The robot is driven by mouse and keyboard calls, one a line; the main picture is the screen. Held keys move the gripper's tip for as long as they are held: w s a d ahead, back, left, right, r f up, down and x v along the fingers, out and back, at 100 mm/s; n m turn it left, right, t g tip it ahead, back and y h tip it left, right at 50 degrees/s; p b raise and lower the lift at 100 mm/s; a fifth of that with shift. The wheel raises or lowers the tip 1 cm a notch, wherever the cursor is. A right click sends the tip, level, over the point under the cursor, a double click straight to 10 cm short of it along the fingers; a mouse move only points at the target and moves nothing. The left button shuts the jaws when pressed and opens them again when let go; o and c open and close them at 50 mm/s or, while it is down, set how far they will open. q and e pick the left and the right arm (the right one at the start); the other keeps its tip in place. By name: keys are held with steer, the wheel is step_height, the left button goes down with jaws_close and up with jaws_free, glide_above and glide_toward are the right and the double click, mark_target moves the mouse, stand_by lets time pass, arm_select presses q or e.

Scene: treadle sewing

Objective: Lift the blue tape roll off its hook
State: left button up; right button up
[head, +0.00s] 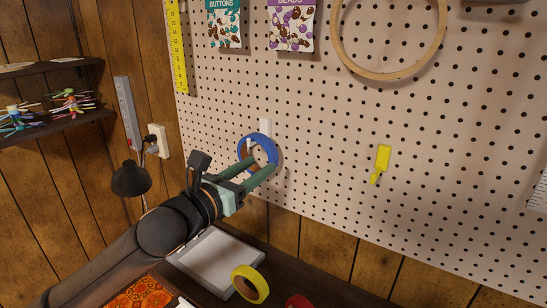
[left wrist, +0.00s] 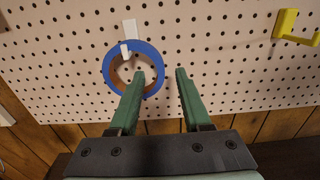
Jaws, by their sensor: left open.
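The blue tape roll (head: 271,146) hangs on a white hook (head: 265,126) on the pegboard. In the left wrist view the roll (left wrist: 107,72) shows its brown inner side, with the white hook (left wrist: 129,30) at its top. My left gripper (head: 264,164) is open in front of the roll's lower right part. In the left wrist view one green finger of the gripper (left wrist: 160,74) overlaps the ring's opening and the other is to the right of the ring. The ring's right rim lies between them in the picture. I cannot tell whether they touch it. My right gripper is not in view.
An empty yellow hook (head: 382,160) is on the pegboard (head: 330,140) to the right. Below are a grey-white tray (head: 215,257), a yellow roll (head: 238,283) and a red item (head: 298,301). A black lamp (head: 130,180) stands left of my arm.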

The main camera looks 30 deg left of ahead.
mark_target(270, 157)
arm_select(q)
steer(key=w, duration=0.6)
steer(key=shift+w+d+p, duration=0.3)
steer(key=shift+w+p, duration=0.05)
steer(key=shift+p, duration=0.05)
jaws_close()
steer(key=shift+r, duration=0.1)
stand_by(0.3)
steer(key=shift+r+p, duration=1)
steer(key=shift+p, duration=0.3)
steer(key=shift+s, duration=0.15)
